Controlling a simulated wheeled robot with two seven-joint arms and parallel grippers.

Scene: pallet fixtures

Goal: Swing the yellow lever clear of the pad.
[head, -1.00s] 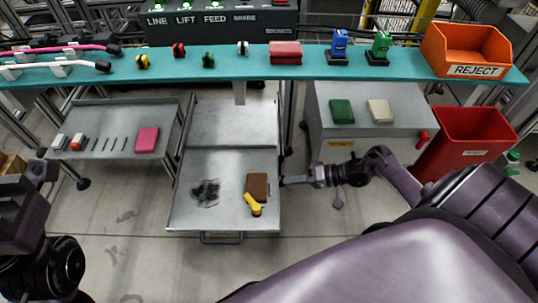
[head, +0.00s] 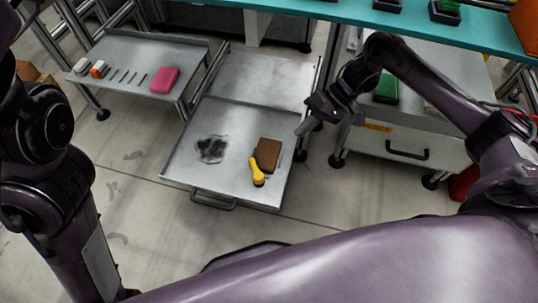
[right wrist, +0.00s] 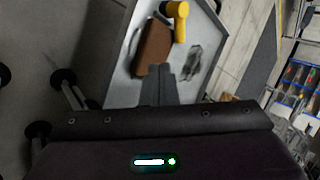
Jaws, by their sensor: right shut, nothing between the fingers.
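The yellow lever (head: 257,172) is on the grey metal tray (head: 228,178), near its front right. Its handle end lies at the lower left edge of the brown pad (head: 267,153) and seems to overlap it slightly. In the right wrist view the lever (right wrist: 180,22) is just beyond the pad (right wrist: 154,46). My right gripper (head: 303,128) is shut and empty, up and right of the pad by the tray's right edge. In the right wrist view its fingertips (right wrist: 160,74) point towards the pad; I cannot tell if they touch it. My left arm shows at the left, but its gripper does not.
A dark smudge (head: 211,149) marks the tray left of the pad. A side table (head: 128,66) with a pink block (head: 164,79) stands to the left. A grey cabinet (head: 392,136) with a green block (head: 386,89) stands to the right, close to my right arm.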

